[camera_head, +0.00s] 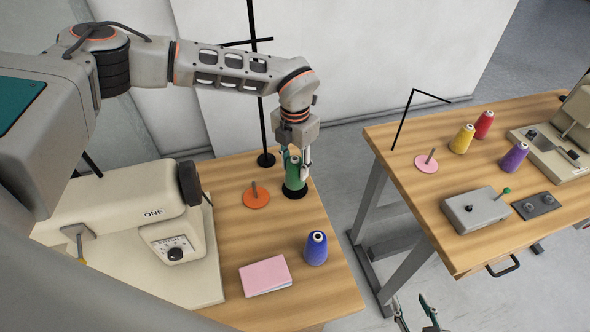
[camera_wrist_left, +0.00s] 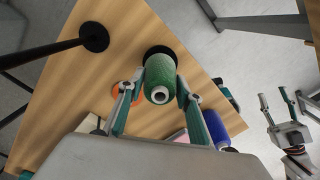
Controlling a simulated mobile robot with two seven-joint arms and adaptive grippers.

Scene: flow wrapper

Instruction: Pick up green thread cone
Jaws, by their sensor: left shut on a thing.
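The green thread cone (camera_head: 294,174) is upright at the back of the left wooden table, over a black disc (camera_head: 294,193). I cannot tell whether it touches the disc. My left gripper (camera_head: 296,165) comes down from above and is shut on the cone, with one finger on each side. In the left wrist view the green cone (camera_wrist_left: 160,78) sits between the fingers of the left gripper (camera_wrist_left: 158,92). My right gripper (camera_head: 415,312) is at the bottom edge, empty, its fingers apart. It also shows at the right of the left wrist view (camera_wrist_left: 275,103).
A blue cone (camera_head: 316,248), a pink pad (camera_head: 265,276) and an orange disc with a peg (camera_head: 256,198) are nearby. A sewing machine (camera_head: 120,210) stands left, a black stand (camera_head: 265,120) behind. The right table (camera_head: 400,140) holds yellow, red and purple cones.

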